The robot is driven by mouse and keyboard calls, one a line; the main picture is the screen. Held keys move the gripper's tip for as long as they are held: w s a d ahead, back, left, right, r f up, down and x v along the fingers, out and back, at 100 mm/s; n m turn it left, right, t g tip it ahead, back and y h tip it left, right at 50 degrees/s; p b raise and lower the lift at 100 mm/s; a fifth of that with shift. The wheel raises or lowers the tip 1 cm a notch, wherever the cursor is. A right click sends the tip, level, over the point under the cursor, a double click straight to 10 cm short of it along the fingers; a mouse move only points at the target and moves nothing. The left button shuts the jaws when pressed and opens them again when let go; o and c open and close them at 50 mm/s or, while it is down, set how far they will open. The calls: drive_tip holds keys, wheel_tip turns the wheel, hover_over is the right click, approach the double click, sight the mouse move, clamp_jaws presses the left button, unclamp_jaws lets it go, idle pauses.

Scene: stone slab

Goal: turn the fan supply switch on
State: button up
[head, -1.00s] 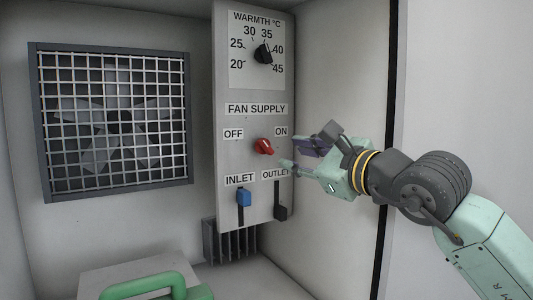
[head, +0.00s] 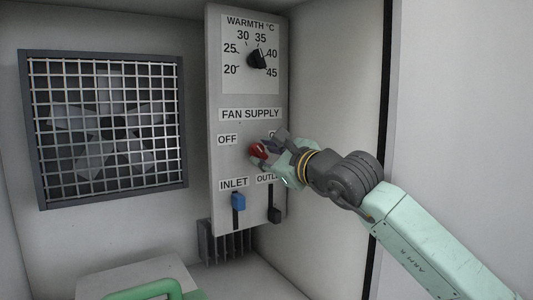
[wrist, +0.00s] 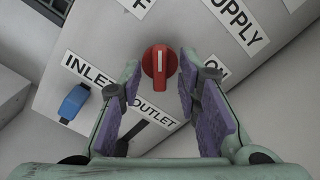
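The fan supply switch is a red rotary knob (head: 259,151) on the grey panel, between the OFF label (head: 228,140) and the mostly covered ON label. In the wrist view the red knob (wrist: 160,62) shows a white line slanting, in panel terms, between upper left and lower right, in line with OFF. My gripper (head: 273,152) is at the knob from the right. In the wrist view my gripper (wrist: 160,75) has its purple-padded fingers apart, one on each side of the knob, with visible gaps. Contact is not seen.
Below the knob are a blue inlet slider (head: 238,202) and a dark outlet slider (head: 274,215). Above is the warmth dial (head: 257,59). A caged fan (head: 182,120) is on the back wall at left. A green handle (head: 142,291) is at the bottom.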

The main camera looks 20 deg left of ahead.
clamp_jaws()
drive_tip(key=shift+f+b, duration=0.1)
drive_tip(key=shift+b, duration=0.3)
drive_tip(key=shift+f+m+b, duration=0.15)
drive_tip(key=shift+m+b, duration=0.45)
drive_tip(key=shift+b, duration=0.25)
drive_tip(key=m+b, duration=0.3)
drive_tip(key=b, duration=0.1)
drive_tip(key=shift+f, duration=0.1)
drive_tip(key=m+b, duration=0.6)
drive_tip(key=shift+m, duration=0.3)
drive_tip(key=shift+a+r+m+b, duration=0.1)
drive_tip(key=shift+r+m+b, duration=0.05)
drive_tip(key=shift+m+b, duration=1)
drive_tip(key=shift+r+m+b, duration=0.15)
drive_tip(key=shift+m+b, duration=0.7)
drive_tip(key=shift+m, duration=0.6)
